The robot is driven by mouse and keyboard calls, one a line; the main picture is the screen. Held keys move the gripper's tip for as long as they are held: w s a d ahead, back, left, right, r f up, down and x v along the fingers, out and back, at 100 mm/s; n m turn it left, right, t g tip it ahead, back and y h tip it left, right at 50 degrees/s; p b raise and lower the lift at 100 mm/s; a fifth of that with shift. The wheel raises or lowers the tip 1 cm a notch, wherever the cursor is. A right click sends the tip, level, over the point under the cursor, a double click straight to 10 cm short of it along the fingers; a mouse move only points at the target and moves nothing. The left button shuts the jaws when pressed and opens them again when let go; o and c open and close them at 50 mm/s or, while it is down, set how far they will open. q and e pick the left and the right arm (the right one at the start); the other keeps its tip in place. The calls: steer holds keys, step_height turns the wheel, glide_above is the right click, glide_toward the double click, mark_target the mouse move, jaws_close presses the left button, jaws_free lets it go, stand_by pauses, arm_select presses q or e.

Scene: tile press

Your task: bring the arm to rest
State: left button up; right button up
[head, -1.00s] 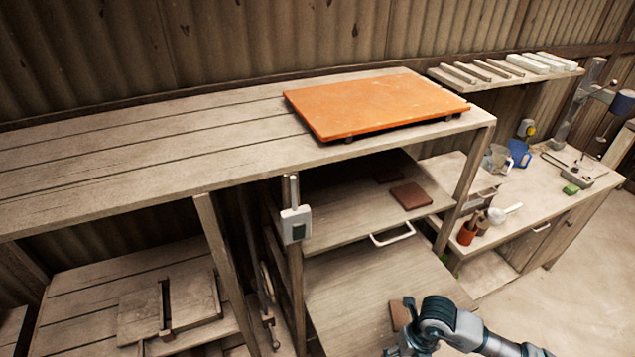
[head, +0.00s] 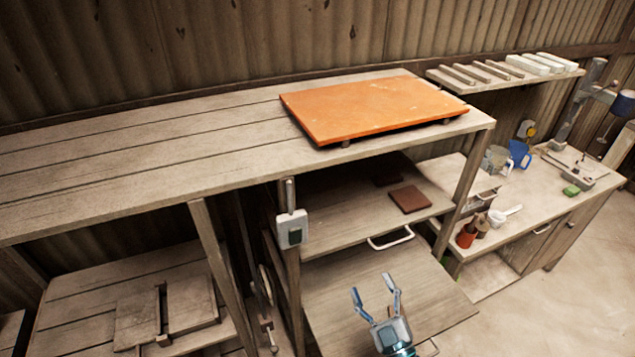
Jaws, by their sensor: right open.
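My right gripper (head: 376,296) comes in from the bottom of the head view. Its two fingers are spread apart and nothing is between them. It is in front of or over the lower wooden board (head: 345,272) below the shelf; I cannot tell its exact height above it. My left gripper is not in view. An orange slab (head: 375,107) lies on the long wooden bench top. A brown tile (head: 409,198) lies on the shelf under the bench, beyond my right gripper.
A pale handle (head: 390,240) is at the shelf's front edge. A switch box (head: 292,229) is on the bench post. A side counter (head: 545,205) at right holds a blue jug (head: 519,154), a red pot (head: 466,236) and a green block (head: 571,190). The floor at lower right is clear.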

steer(key=s+d+f+m+g+h, duration=0.1)
steer(key=d+f+m+g+h, duration=0.1)
steer(key=f, duration=0.4)
steer(key=s+d+f+m+g+h, duration=0.1)
steer(key=d+f+m+g+h, duration=0.2)
steer(key=f, duration=0.4)
steer(key=s+d+f+m+g+h, duration=0.1)
steer(key=d+f+m+g+h, duration=0.1)
steer(key=d+f, duration=0.3)
steer(key=shift+s+f+m+g+h, duration=0.3)
steer(key=shift+f+m+h, duration=0.35)
steer(key=shift+h, duration=0.25)
steer(key=s+a+f+g, duration=0.1)
steer(key=s+f+g, duration=0.9)
steer(key=s+f, duration=0.6)
step_height(320, 180, down, 23)
steer(key=s, duration=0.3)
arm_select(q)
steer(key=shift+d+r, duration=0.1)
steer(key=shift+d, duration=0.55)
arm_select(e)
steer(key=s+d+f+g, duration=0.1)
steer(key=s+d+f, duration=0.1)
steer(key=s+f, duration=0.6)
steer(key=s+d+f+g, duration=0.1)
steer(key=s+f, duration=0.7)
steer(key=s, duration=0.1)
steer(key=shift+s+d+f, duration=0.15)
steer(key=shift+s+d, duration=0.2)
steer(key=shift+d, duration=0.05)
